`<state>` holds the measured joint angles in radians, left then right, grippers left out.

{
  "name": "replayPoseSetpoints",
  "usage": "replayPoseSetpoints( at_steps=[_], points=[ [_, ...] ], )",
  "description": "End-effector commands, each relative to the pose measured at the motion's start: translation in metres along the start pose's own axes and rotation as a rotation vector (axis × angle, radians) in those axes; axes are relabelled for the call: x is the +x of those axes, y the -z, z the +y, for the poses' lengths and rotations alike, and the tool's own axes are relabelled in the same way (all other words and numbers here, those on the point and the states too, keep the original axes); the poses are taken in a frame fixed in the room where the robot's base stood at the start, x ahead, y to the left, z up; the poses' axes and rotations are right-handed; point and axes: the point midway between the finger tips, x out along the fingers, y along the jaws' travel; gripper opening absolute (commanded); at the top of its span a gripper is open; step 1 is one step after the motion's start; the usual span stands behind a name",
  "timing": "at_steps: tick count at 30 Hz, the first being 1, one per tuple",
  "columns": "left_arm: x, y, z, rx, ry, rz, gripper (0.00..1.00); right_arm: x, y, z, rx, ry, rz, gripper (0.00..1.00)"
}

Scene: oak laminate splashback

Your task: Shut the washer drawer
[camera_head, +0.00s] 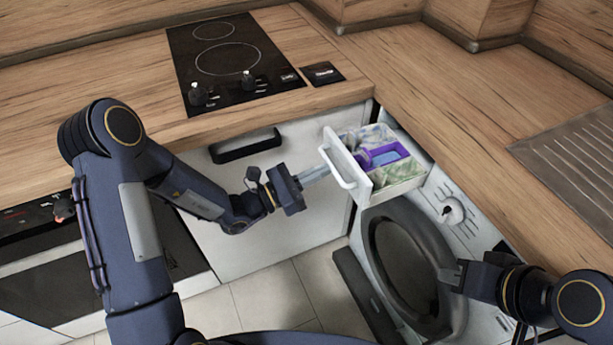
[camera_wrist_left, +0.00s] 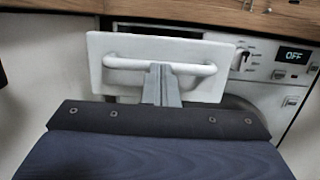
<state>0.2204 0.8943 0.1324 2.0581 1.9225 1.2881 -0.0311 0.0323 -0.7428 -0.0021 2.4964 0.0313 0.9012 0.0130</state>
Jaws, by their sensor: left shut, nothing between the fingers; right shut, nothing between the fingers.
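The washer drawer (camera_head: 404,186) is pulled out from the washer's upper left front. It has a white front panel with a bar handle (camera_head: 347,167), and purple and blue parts inside. In the left wrist view, the white drawer front (camera_wrist_left: 225,50) and its handle (camera_wrist_left: 120,63) are straight ahead. My left gripper (camera_head: 326,170) is shut and empty, with its fingertips at the handle's middle. The fingers (camera_wrist_left: 162,70) overlap the bar there; I cannot tell whether they touch it. My right gripper (camera_head: 452,275) is shut and empty, in front of the round washer door (camera_head: 408,255).
The washer panel has a knob (camera_head: 452,211) and a display reading OFF (camera_wrist_left: 293,55). A white cabinet front (camera_head: 245,230) with a dark handle stands left. A black cooktop (camera_head: 228,60) lies on the counter.

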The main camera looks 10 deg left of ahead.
Motion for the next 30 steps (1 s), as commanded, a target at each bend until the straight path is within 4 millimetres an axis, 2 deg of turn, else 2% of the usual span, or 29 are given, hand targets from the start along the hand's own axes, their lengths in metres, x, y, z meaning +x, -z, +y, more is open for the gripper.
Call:
replayPoseSetpoints(
  at_steps=[12, 18, 24, 30],
  points=[
    [0.097, 0.02, -0.002, -0.001, 0.003, -0.003, 0.0, 0.01, -0.005, 0.005, 0.0, 0.0, 0.0, 0.0],
    [0.134, 0.026, -0.002, 0.0, 0.001, -0.002, 0.0, 0.014, -0.007, 0.007, 0.0, 0.0, 0.0, 0.0],
    [0.156, 0.03, -0.002, 0.0, 0.0, -0.001, 0.0, 0.017, -0.008, 0.008, 0.0, 0.0, 0.0, 0.0],
    [0.164, 0.031, -0.002, 0.0, 0.0, 0.0, 0.0, 0.017, -0.009, 0.008, 0.0, 0.0, 0.0, 0.0]
  ],
)
